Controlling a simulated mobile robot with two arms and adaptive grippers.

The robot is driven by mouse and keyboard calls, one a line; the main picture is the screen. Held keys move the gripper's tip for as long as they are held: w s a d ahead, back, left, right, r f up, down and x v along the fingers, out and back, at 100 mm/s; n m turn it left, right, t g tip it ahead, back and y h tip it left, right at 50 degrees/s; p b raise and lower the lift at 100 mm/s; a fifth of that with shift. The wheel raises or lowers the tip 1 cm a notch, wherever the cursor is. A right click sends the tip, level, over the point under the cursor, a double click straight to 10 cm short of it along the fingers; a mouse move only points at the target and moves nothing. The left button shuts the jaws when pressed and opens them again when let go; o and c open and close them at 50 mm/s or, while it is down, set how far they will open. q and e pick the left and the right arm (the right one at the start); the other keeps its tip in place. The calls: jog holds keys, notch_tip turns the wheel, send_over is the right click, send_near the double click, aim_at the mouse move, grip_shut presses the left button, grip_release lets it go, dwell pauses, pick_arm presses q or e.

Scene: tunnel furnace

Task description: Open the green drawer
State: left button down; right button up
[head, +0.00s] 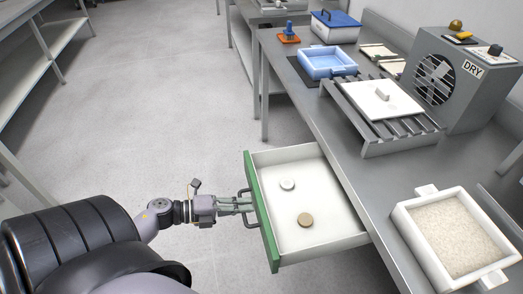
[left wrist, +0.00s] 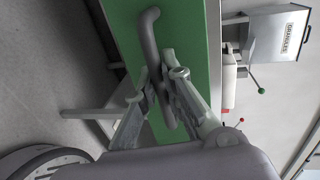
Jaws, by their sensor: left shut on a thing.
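The green drawer (head: 261,212) is pulled out from under the grey bench on its left side. Its white inside shows, with a pale disc (head: 287,184) and a tan disc (head: 305,219) lying on the bottom. My left gripper (head: 246,206) reaches the drawer front from the left and is shut on the dark bar handle (head: 247,219). In the left wrist view the fingers (left wrist: 160,88) close around the handle (left wrist: 150,40) in front of the green panel (left wrist: 188,30). My right gripper is not seen.
The bench (head: 330,126) carries a blue tray (head: 327,63), a slatted rack with a white plate (head: 385,98), a grey DRY fan unit (head: 462,77) and a white tray of grains (head: 402,224). The floor (head: 150,90) left of the drawer is clear.

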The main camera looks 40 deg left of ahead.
pick_arm(q)
jog(key=shift+f+v, duration=0.2)
jog(key=shift+v, duration=0.85)
jog(key=c, duration=1.7)
grip_release()
jog(key=v, duration=1.2)
jog(key=shift+f, duration=0.1)
